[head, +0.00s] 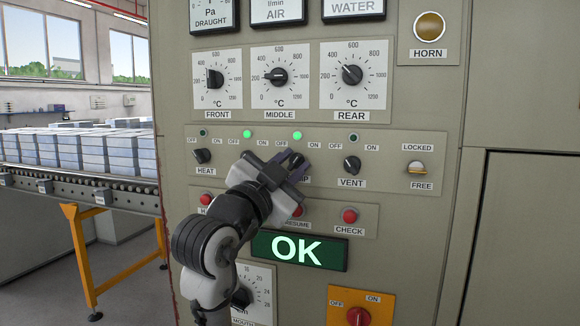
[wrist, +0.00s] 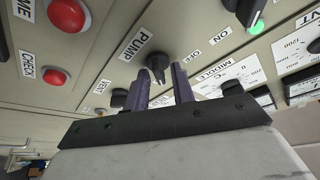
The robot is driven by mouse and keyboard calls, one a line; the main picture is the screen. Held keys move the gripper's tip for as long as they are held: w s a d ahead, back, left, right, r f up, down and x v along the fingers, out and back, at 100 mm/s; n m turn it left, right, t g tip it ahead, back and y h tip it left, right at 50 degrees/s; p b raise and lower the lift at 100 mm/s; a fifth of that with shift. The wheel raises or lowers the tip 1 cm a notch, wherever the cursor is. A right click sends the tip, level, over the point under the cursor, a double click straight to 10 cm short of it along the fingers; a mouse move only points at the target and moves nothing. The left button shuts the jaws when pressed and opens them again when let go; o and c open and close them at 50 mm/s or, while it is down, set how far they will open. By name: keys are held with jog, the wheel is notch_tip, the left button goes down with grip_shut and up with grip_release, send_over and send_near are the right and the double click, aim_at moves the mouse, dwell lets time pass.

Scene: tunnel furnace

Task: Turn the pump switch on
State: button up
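The pump switch (head: 297,160) is a dark rotary knob on the grey panel, third in the switch row. Its label is partly covered in the head view, but PUMP reads in full in the wrist view beside the knob (wrist: 157,64). The lamp (head: 297,135) above the switch is lit green. My gripper (head: 290,166) is at this knob. In the wrist view, its two purple fingers (wrist: 160,78) stand apart, one on each side of the knob, with gaps visible. I cannot tell exactly which way the knob points.
The heat switch (head: 202,156) and vent switch (head: 352,165) are in the same row; their lamps are dark. The second switch's lamp (head: 247,134) is green. Below are red buttons, including CHECK (head: 350,215), and a green OK display (head: 299,250). A roller conveyor (head: 85,190) stands left.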

jog(key=shift+o, duration=0.3)
jog(key=shift+s+a+f, duration=0.15)
jog(key=shift+s+a, duration=0.05)
jog(key=shift+s, duration=0.05)
jog(key=b+v, duration=0.3)
jog(key=v, duration=1)
